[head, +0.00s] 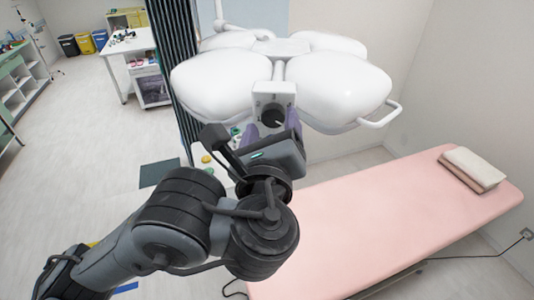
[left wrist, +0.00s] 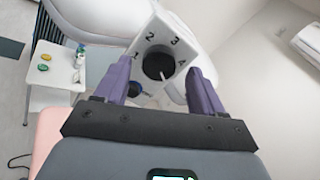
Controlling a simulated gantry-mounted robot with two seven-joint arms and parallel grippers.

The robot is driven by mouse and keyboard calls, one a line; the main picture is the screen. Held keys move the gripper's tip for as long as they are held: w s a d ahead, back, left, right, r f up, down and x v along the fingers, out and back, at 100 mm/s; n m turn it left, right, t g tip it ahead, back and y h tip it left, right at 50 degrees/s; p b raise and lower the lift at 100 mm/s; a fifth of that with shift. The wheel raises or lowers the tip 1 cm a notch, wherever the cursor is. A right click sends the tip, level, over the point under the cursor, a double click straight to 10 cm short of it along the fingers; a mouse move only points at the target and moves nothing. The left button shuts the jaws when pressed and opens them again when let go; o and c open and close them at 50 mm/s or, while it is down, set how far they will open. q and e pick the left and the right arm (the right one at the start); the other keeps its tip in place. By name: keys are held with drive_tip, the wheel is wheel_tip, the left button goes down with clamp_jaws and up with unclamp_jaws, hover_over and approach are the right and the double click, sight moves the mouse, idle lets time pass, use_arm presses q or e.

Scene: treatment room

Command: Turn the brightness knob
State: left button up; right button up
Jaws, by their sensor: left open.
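The brightness knob (head: 271,116) is a round black dial on a white control box (head: 265,92) at the front of the white surgical lamp. In the left wrist view the knob (left wrist: 158,66) sits on the box face (left wrist: 145,42), which is marked 1, 2, 3 and 4. A small light mark shows on the knob's lower part. My left gripper (head: 272,126) is open, with its purple fingers facing the knob. In the left wrist view the fingers (left wrist: 160,72) stand on either side of the knob, with gaps showing. My right gripper is not in view.
The lamp has large white lobes (head: 335,85) and a side handle (head: 382,115). A pink treatment bed (head: 390,220) with folded towels (head: 470,168) lies below right. A small white table (left wrist: 55,65) with green and yellow items stands left of the knob. A dark curtain (head: 178,60) hangs behind.

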use_arm(q)
drive_tip(key=s, duration=0.9)
drive_tip(key=shift+a, duration=0.35)
drive_tip(key=shift+s, duration=0.1)
